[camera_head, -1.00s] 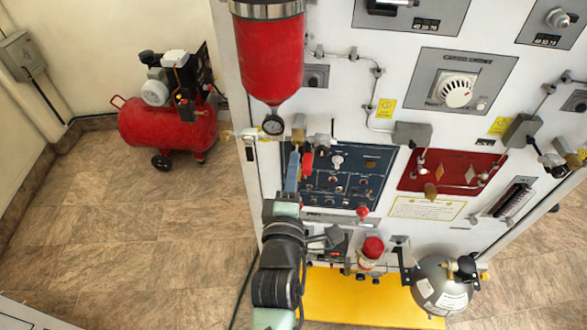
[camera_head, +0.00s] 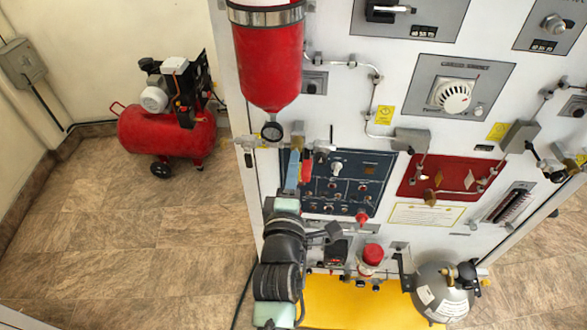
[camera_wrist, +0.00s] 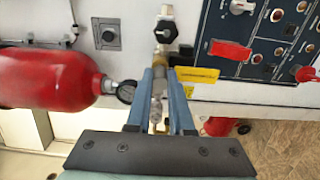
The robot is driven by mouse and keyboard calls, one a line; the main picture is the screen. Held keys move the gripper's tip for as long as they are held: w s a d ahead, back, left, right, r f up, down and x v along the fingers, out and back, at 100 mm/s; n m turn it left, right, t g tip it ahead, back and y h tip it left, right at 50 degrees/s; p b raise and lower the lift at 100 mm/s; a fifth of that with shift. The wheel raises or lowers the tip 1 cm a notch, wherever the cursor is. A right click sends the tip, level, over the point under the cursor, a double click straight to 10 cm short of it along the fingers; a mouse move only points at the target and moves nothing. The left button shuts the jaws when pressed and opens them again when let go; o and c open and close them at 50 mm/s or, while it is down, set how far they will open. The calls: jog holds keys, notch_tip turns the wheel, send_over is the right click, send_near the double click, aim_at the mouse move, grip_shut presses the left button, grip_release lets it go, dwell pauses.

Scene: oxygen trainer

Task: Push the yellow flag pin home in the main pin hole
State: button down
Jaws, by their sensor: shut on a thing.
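My gripper (camera_wrist: 159,78) has two blue fingers closed around a slim grey metal piece (camera_wrist: 157,96) in the wrist view. A yellow flag (camera_wrist: 197,74) sticks out to the right just beyond the right fingertip; I take it as the flag of the held pin. A brass and steel fitting (camera_wrist: 160,58) with a black knob lies directly ahead of the fingertips. The main pin hole cannot be made out. In the head view my gripper (camera_head: 292,172) points up at the panel below the red cylinder, and the yellow flag cannot be made out.
A red flag (camera_wrist: 230,50) hangs close right of the fingers. The red cylinder (camera_wrist: 50,85) and its gauge (camera_wrist: 126,92) are close on the left. The blue switch panel (camera_head: 350,180) is at right. A red compressor (camera_head: 165,135) stands on open floor.

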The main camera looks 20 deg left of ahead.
jog(key=shift+w+a, duration=0.2)
jog(key=shift+w, duration=0.5)
jog(key=c, duration=0.7)
grip_release()
jog(key=shift+s, duration=0.1)
jog(key=shift+b+v, duration=1.85)
jog(key=shift+v, duration=4.55)
jog(key=shift+r, duration=0.1)
